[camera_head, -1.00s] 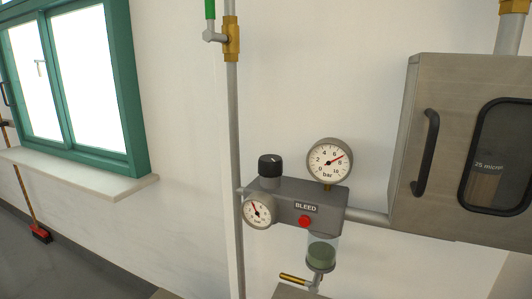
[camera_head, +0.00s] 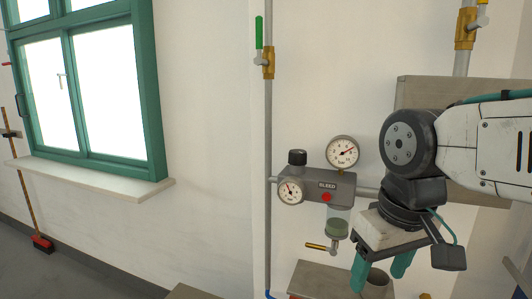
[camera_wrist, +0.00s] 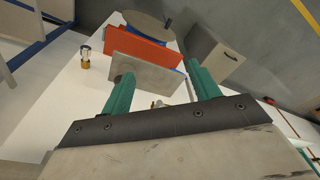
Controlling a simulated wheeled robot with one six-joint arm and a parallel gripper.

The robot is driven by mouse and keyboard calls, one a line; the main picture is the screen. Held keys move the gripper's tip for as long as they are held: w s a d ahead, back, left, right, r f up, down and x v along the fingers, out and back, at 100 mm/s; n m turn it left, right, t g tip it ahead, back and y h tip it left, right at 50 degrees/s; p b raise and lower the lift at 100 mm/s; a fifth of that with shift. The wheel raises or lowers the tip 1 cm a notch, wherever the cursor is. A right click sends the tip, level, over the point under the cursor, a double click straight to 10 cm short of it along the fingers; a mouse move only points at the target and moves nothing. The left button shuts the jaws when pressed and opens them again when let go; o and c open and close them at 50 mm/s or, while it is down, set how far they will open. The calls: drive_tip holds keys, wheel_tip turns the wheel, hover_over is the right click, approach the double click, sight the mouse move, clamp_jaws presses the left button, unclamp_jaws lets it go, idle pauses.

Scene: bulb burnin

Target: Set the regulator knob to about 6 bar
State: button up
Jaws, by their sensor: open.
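The regulator knob (camera_head: 297,158) is a black cylinder on top of the grey regulator body (camera_head: 313,182) in the head view. A red bleed button (camera_head: 326,197) is on the front. My gripper (camera_head: 381,270) is open, fingers down, right of and below the regulator, away from the knob. Its teal fingers also show in the wrist view (camera_wrist: 162,88), with nothing clearly held.
A clear bowl (camera_head: 338,222) and brass-handled drain valve (camera_head: 320,246) hang under the regulator. A pipe (camera_head: 268,130) with a green-handled valve runs up left. A metal cabinet (camera_head: 420,92) is partly hidden behind my arm.

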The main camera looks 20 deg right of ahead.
sight(299, 152)
drive_tip(key=w+a+r+n+t+y, duration=0.1)
drive_tip(key=w+r+n, duration=0.1)
drive_tip(key=w+r, duration=0.85)
drive_tip(key=w+a+r+n+t, duration=0.1)
drive_tip(key=w+r+n+t, duration=0.1)
drive_tip(key=w+r, duration=0.85)
drive_tip(key=x, duration=0.3)
drive_tip(key=w+x, duration=0.1)
drive_tip(key=x, duration=0.7)
drive_tip(key=shift+w+d+r, duration=0.2)
drive_tip(key=shift+w+r, duration=0.1)
drive_tip(key=shift+w, duration=0.05)
drive_tip(key=c, duration=1)
